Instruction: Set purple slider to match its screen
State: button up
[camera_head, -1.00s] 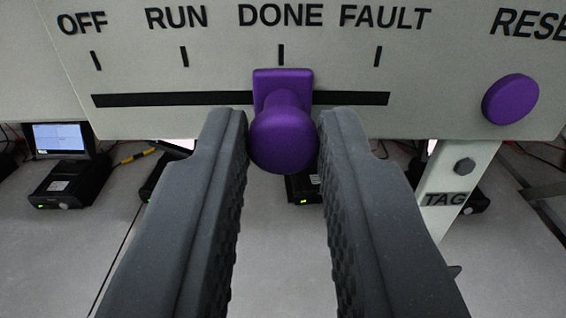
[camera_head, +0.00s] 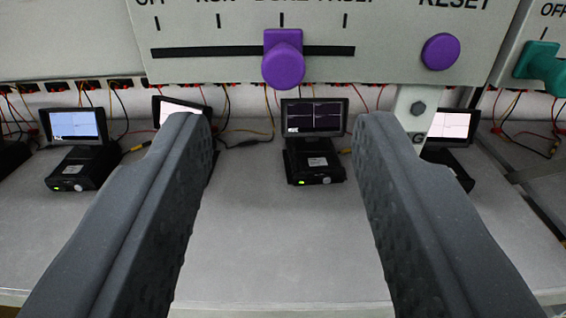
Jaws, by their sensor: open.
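The purple slider knob (camera_head: 283,62) sits on the dark slot of the grey panel, under the DONE mark, third of the marks from the left. A round purple button (camera_head: 440,52) is to its right under the word RESET. My gripper (camera_head: 285,125) is open and empty, its two dark fingers spread wide below and in front of the knob, not touching it. A device with a dark screen (camera_head: 314,115) showing faint lines stands on the shelf below the slider, seen between the fingers. Its small text is too small to read.
Other devices with bright screens (camera_head: 74,125) stand on the grey shelf (camera_head: 270,245) to the left and right, one partly behind my left finger. A teal knob (camera_head: 542,65) is on another panel at right. A bracket (camera_head: 412,105) hangs below the panel. Thin wires run behind.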

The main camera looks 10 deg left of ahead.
jog(key=s+d, duration=0.1)
jog(key=s, duration=0.6)
jog(key=shift+s+d, duration=0.15)
jog(key=shift+s, duration=0.1)
jog(key=w+d+r+m+g+y, duration=0.1)
jog(key=w+d+r, duration=0.15)
jog(key=r, duration=0.35)
jog(key=w+d+r+m, duration=0.1)
jog(key=w+r, duration=0.3)
jog(key=r, duration=0.2)
jog(key=d+r+g, duration=0.1)
jog(key=d+r, duration=0.4)
jog(key=r, duration=0.3)
jog(key=d+r, duration=0.5)
jog(key=r, duration=0.3)
jog(key=s+d+r+h, duration=0.2)
jog(key=s+d+r, duration=0.5)
jog(key=d, duration=0.3)
jog(key=s+d+r+h, duration=0.1)
jog(key=s+d+r, duration=0.6)
jog(key=d+r, duration=0.3)
jog(key=shift+s+d+r+h, duration=0.3)
jog(key=shift+s+d+h, duration=0.1)
jog(key=shift+d, duration=0.4)
jog(key=shift+w, duration=0.1)
